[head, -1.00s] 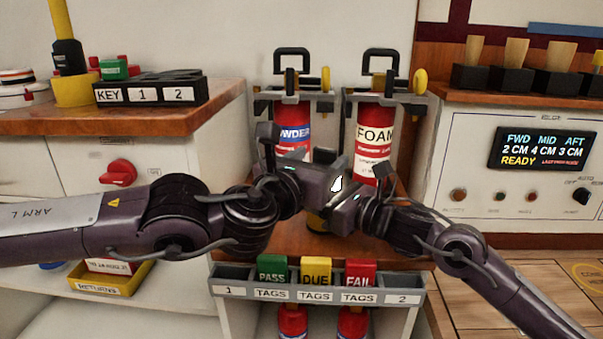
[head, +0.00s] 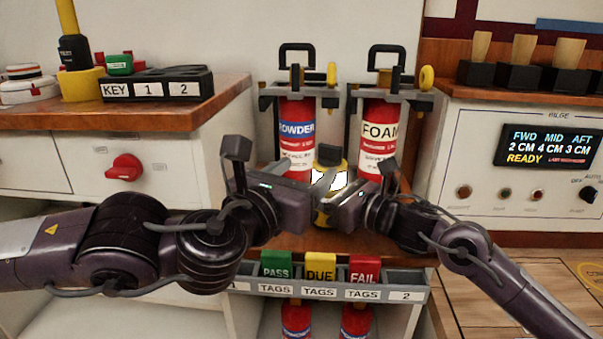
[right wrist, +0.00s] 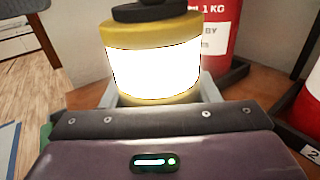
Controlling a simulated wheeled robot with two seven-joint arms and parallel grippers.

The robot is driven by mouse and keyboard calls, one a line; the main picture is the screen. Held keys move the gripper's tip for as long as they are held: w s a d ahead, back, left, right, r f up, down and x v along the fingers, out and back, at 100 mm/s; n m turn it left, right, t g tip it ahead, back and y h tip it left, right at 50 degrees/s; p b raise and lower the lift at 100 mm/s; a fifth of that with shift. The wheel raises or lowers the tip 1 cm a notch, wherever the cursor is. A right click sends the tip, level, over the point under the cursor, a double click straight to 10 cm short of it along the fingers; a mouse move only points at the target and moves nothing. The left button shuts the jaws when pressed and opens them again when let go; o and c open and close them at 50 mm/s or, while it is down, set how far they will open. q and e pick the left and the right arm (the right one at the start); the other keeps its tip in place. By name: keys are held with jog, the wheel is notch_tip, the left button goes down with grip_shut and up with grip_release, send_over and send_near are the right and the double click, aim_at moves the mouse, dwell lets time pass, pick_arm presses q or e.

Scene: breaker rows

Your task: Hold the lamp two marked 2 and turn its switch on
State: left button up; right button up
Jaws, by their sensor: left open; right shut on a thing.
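The lamp (head: 329,158) has a yellow body, a black top and a brightly lit white band. It is upright between my two grippers, in front of the extinguishers. It also shows in the right wrist view (right wrist: 152,72), glowing white. My right gripper (head: 339,200) is shut on the lamp from the right, low on its body. My left gripper (head: 318,198) is open just left of the lamp, with a finger overlapping it in the head view; I cannot tell whether they touch. No number on the lamp is readable, and its switch cannot be made out.
Powder (head: 297,133) and foam (head: 379,130) extinguishers stand in brackets behind the lamp. A tag rack (head: 425,284) runs along the shelf's front. A key box (head: 157,84) sits on the left counter, and a bilge panel (head: 549,148) is at right.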

jog(key=o, duration=1.5)
jog(key=shift+o, duration=0.2)
